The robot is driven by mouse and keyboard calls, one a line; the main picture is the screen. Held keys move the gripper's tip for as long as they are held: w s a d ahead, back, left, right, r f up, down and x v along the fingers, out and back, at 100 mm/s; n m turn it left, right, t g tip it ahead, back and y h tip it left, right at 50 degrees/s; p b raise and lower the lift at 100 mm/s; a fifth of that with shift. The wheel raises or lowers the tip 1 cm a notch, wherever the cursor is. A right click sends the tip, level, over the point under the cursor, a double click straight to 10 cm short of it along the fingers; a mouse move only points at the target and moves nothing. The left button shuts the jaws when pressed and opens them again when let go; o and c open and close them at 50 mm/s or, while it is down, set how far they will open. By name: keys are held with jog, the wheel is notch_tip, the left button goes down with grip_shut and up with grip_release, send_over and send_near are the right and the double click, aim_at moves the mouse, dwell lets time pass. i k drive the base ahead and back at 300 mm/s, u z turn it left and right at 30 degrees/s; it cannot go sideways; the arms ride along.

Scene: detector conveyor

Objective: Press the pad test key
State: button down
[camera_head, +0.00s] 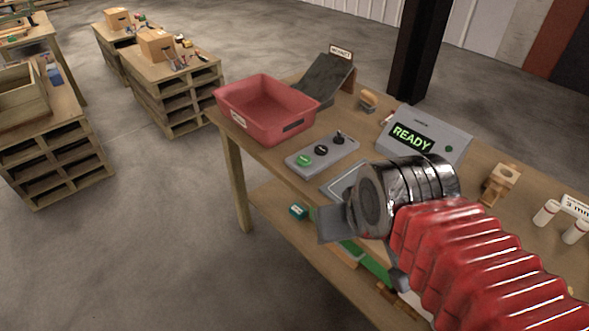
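A grey control panel (325,154) lies on the table left of the screen unit. It has a green round key (305,160), a black round key (320,149) and a black lever (339,137). Its labels are too small to read, so I cannot tell which is the pad test key. A flat grey framed plate (338,188) lies in front of the panel, partly hidden by my arm. A grey screen unit (455,141) shows "READY" in green. My gripper (333,223) is at the table's front edge, apart from the panel; its fingers are mostly hidden, so its opening is unclear.
A red bin (264,86) stands behind the panel, with a dark sloped chute (322,77) beside it. A wooden block (499,183) and white cylinders (546,212) lie to the right. A lower shelf (268,203) holds small items. A dark post (421,50) rises behind.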

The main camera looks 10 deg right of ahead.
aim_at(303, 160)
jog(key=u, duration=0.4)
jog(key=k, duration=0.55)
jog(key=u, duration=0.9)
jog(key=k, duration=0.6)
jog(key=u, duration=0.35)
jog(key=i, duration=1.4)
jog(key=z, duration=0.5)
jog(key=i, duration=0.65)
jog(key=z, duration=1)
jog(key=i, duration=0.7)
jog(key=z, duration=0.4)
